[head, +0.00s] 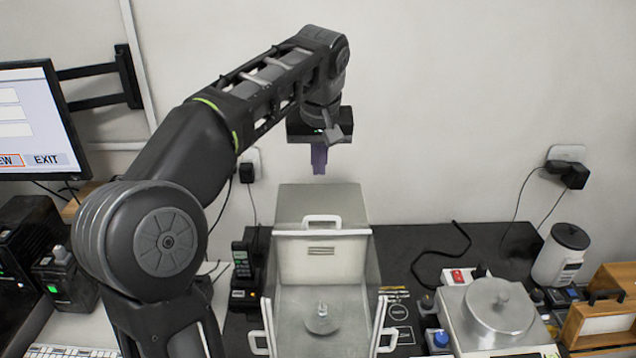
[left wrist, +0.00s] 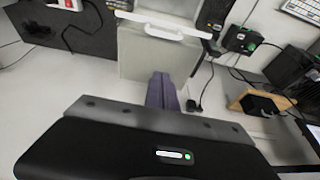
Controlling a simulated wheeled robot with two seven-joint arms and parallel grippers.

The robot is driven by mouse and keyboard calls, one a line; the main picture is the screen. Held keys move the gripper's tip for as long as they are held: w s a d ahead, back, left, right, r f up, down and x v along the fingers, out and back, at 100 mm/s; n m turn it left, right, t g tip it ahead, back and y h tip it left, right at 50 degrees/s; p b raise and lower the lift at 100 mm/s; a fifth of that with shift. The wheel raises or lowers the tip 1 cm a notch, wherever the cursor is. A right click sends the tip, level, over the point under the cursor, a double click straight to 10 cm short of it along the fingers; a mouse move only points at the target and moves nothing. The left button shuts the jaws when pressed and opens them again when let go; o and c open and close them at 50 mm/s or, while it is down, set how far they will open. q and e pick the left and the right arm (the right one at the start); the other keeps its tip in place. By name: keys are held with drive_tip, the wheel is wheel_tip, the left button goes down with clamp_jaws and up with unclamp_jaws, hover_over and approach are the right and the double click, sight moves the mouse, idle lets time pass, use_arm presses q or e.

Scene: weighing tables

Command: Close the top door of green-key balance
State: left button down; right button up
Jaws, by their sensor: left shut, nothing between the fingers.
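A white balance (head: 370,265) with a draft-shield chamber stands in the middle of the head view. Its top door (head: 290,236), with a white loop handle (head: 322,221), lies towards the back. The chamber is uncovered from above and the round weighing pan (head: 322,322) shows inside. White side handles stand at its lower left and right. No green key can be made out on it. My left gripper (head: 319,160) is shut, empty and pointing down, above and behind the balance, apart from it. Its fingers (left wrist: 162,92) and the handle (left wrist: 163,32) show in the left wrist view. My right gripper is out of view.
A handheld device (head: 241,260) stands close left of the balance. A monitor (head: 35,120) is at left. The wall is close behind.

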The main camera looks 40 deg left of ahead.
use_arm(q)
drive_tip(key=b, duration=0.4)
hover_over(318, 226)
drive_tip(key=w+a, duration=0.1)
drive_tip(key=w, duration=0.1)
drive_tip(key=shift+f, duration=2.5)
drive_tip(key=x, duration=0.2)
drive_tip(key=p+x, duration=0.1)
drive_tip(key=x, duration=0.1)
drive_tip(key=shift+w+a+f, duration=0.1)
drive_tip(key=shift+a+f, duration=0.1)
drive_tip(key=shift+a, duration=0.1)
drive_tip(key=s+d, duration=0.1)
drive_tip(key=s+d+p, duration=0.1)
drive_tip(key=shift+s+d+f, duration=0.1)
drive_tip(key=shift+s+d, duration=0.05)
drive_tip(key=shift+s, duration=0.15)
drive_tip(key=shift+s+d+f, duration=0.15)
drive_tip(key=shift+f, duration=0.05)
drive_tip(key=shift+s, duration=0.15)
